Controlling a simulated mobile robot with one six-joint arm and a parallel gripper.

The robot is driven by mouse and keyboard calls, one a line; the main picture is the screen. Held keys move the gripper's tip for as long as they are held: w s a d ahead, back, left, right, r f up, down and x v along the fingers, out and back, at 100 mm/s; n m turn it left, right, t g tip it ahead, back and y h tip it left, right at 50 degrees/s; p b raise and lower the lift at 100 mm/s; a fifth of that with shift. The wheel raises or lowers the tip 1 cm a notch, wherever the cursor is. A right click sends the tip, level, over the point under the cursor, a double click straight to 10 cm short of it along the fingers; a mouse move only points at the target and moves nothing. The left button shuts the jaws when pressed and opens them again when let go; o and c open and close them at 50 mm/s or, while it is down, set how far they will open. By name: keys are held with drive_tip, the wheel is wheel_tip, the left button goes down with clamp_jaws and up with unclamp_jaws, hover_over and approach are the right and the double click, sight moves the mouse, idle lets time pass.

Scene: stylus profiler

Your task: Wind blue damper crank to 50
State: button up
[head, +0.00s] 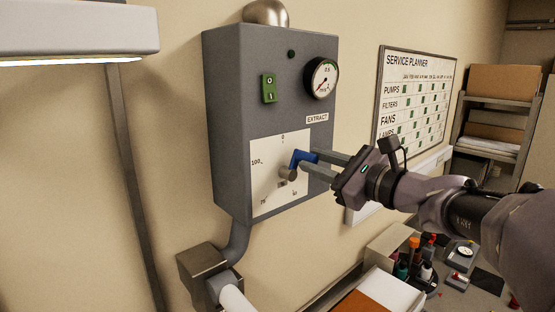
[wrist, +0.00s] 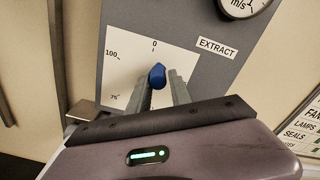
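The damper crank has a blue handle (head: 301,157) on a grey hub (head: 288,174), in front of a white dial plate (head: 268,198) on a grey wall box. The handle stands up and to the right of the hub, below and right of the 0 mark. Marks 100 and 75 are readable at the left; a mark at the lower right is partly hidden. My gripper (head: 311,161) reaches in from the right, its fingers apart with tips at the handle. In the wrist view the blue handle (wrist: 157,76) shows between the fingertips; I cannot tell whether both touch it.
The wall box (head: 228,120) also carries a round gauge (head: 322,79), a green switch (head: 269,88) and an EXTRACT label. A lamp (head: 75,30) hangs at upper left. A conduit (head: 235,243) runs below the box. A cluttered bench lies at lower right.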

drive_tip(key=shift+w+d+f, duration=0.2)
drive_tip(key=shift+w+d, duration=0.05)
drive_tip(key=shift+d, duration=0.1)
drive_tip(key=shift+f, duration=0.1)
drive_tip(key=f+b, duration=0.1)
drive_tip(key=b, duration=0.1)
drive_tip(key=f+b, duration=0.3)
drive_tip(key=f, duration=0.1)
drive_tip(key=shift+w+d+f+b, duration=0.25)
drive_tip(key=shift+d+b, duration=0.05)
drive_tip(key=shift+b, duration=0.1)
idle(0.6)
